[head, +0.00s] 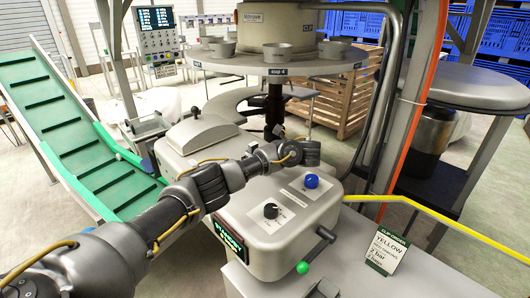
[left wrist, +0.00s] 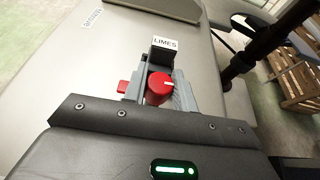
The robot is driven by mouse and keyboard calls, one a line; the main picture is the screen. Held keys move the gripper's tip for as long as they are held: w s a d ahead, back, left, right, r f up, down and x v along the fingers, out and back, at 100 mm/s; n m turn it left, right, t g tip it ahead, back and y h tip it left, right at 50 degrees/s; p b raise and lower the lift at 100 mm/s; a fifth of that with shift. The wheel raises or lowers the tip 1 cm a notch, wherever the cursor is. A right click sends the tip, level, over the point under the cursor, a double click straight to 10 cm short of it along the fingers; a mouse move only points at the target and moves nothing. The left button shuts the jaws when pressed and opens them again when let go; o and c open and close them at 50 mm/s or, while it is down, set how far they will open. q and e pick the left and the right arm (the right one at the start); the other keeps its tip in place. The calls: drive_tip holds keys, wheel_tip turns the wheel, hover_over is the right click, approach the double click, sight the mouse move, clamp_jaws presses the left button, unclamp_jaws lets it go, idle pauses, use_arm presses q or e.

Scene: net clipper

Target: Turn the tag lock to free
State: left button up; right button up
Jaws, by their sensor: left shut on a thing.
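A red knob (left wrist: 158,88) with a white pointer mark sits on the grey machine top in the left wrist view. Its mark points to the right. No legend for the knob's positions can be read. A dark block with a white tag reading "LIMES" (left wrist: 165,43) stands just beyond it. My left gripper (left wrist: 157,78) is shut on the red knob, with a grey finger on each side. A small red piece (left wrist: 122,86) shows outside the left finger. In the head view my left gripper (head: 302,153) is over the machine's far side and the knob is hidden. My right gripper is not in view.
A yellow rail (head: 440,220) and a card (head: 388,254) are to the right. A green conveyor (head: 60,125) is left.

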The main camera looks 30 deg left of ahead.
use_arm(q)
drive_tip(key=o, duration=1)
drive_tip(key=shift+c, duration=0.2)
drive_tip(key=v, duration=0.5)
drive_tip(key=shift+d+r, duration=0.1)
drive_tip(key=shift+d, duration=0.15)
drive_tip(key=p+v, duration=0.5)
drive_tip(key=p, duration=0.2)
drive_tip(key=shift+s+d+r+p, duration=0.1)
drive_tip(key=shift+p, duration=0.25)
